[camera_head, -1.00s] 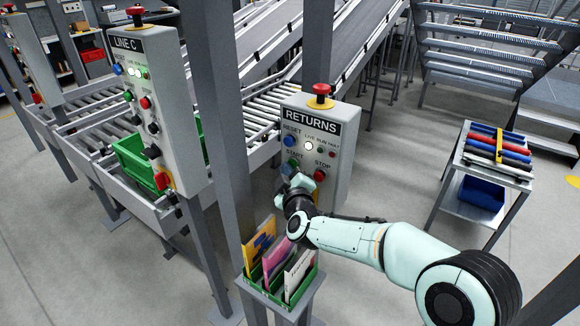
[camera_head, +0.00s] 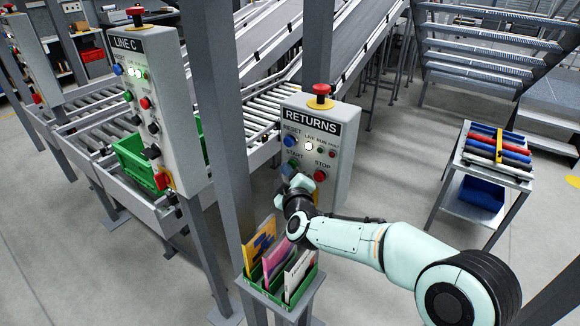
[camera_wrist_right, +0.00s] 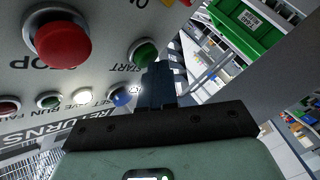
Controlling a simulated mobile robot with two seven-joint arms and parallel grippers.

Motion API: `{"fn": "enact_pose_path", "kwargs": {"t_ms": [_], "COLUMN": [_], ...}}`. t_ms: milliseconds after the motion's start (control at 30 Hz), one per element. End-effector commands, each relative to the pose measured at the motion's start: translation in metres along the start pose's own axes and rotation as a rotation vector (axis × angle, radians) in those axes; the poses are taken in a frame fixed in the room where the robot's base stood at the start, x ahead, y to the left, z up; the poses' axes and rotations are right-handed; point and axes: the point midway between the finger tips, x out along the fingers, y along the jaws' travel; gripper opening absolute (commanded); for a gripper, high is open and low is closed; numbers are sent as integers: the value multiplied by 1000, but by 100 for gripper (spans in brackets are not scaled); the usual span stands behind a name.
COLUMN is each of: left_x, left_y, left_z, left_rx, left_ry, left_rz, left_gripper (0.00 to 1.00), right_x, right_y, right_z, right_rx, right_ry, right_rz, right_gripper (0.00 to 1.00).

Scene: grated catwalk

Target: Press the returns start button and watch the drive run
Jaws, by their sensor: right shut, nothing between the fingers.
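The grey RETURNS box (camera_head: 345,135) stands on a post in the middle of the head view. Its green START button (camera_head: 288,169) shows just above my right gripper (camera_head: 296,181); it also shows in the right wrist view (camera_wrist_right: 144,52). My right gripper is shut and empty, its dark fingertips (camera_wrist_right: 160,74) close beside the START button. I cannot tell whether they touch it. The white LIVE lamp (camera_head: 309,146) is lit; the RUN lamp (camera_head: 320,150) looks dark. The red STOP button (camera_head: 320,175) is to the right. My left gripper is not in view.
A red emergency stop (camera_head: 320,90) tops the box, and a blue RESET button (camera_head: 289,141) is above START. A green tray (camera_head: 315,275) of envelopes sits below. The LINE C box (camera_head: 175,110) and a grey post (camera_head: 225,110) stand left; roller conveyors run behind.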

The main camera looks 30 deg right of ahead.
Motion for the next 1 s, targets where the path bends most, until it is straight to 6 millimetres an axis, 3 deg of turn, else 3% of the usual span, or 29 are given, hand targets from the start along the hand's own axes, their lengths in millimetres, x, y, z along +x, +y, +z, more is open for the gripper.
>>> {"fn": "enact_pose_path", "kwargs": {"t_ms": [667,1000], "left_x": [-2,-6], "left_y": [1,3], "left_z": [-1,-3], "left_rx": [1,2], "left_ry": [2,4], "left_rz": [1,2], "left_gripper": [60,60], "right_x": [-14,-37], "right_y": [-10,-27], "right_z": [-10,-28], "right_rx": [-1,0], "right_ry": [0,3], "right_rz": [-1,-2], "right_gripper": [0,0]}}
